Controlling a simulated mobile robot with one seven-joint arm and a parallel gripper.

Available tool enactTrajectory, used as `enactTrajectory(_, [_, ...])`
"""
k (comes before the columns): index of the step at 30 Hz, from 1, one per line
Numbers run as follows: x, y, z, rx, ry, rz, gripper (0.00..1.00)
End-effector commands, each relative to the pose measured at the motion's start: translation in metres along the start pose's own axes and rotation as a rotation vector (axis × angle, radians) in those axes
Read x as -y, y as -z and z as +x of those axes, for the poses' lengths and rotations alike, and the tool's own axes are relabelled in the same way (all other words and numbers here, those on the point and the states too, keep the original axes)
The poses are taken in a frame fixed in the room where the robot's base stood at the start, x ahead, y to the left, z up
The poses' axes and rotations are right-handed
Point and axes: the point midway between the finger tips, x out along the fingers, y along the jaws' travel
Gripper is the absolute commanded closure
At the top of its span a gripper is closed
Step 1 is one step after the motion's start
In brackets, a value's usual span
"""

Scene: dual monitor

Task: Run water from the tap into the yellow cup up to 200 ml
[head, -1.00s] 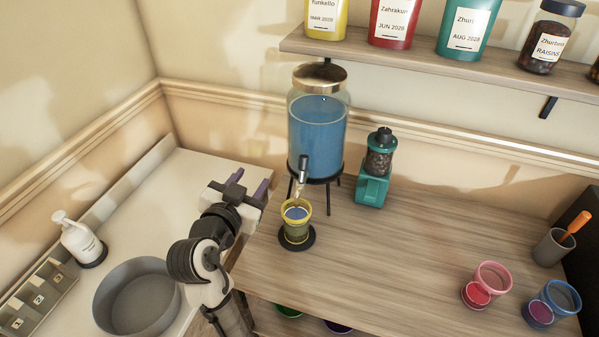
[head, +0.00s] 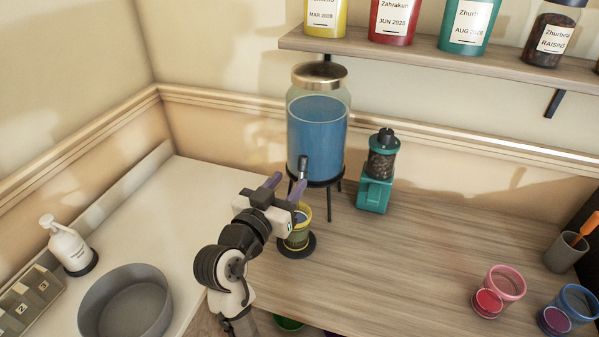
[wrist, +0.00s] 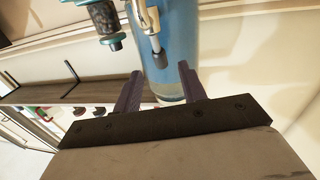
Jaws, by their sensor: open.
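The yellow cup (head: 297,239) stands upright on a dark round coaster (head: 306,250) under the tap (head: 304,165) of the glass dispenser (head: 318,125), which holds blue water. Blue liquid shows inside the cup, but its level against any marks cannot be read. My gripper (head: 286,184) is open and empty in front of the tap and above the cup, partly hiding the cup and the spout. In the wrist view, the tap's lever (wrist: 158,52) points toward the gap between my open fingers (wrist: 160,72). Contact cannot be told. Whether water is flowing is hidden.
A teal grinder (head: 376,180) stands right of the dispenser. Pink (head: 506,282) and blue (head: 577,302) cups stand at the right. A grey basin (head: 125,305) and a soap bottle (head: 68,247) are at left. A jar shelf (head: 420,58) is above. The middle counter is clear.

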Motion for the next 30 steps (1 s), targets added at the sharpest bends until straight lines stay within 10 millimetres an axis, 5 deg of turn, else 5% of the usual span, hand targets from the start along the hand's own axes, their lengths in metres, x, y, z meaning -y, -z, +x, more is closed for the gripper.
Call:
enactTrajectory(9, [-0.001, 0.005, 0.052, -0.001, -0.001, 0.001, 0.59])
enactTrajectory(22, [0.000, 0.002, 0.061, -0.001, 0.001, 0.003, 0.59])
enactTrajectory(30, [0.000, 0.002, 0.061, -0.001, 0.001, 0.003, 0.94])
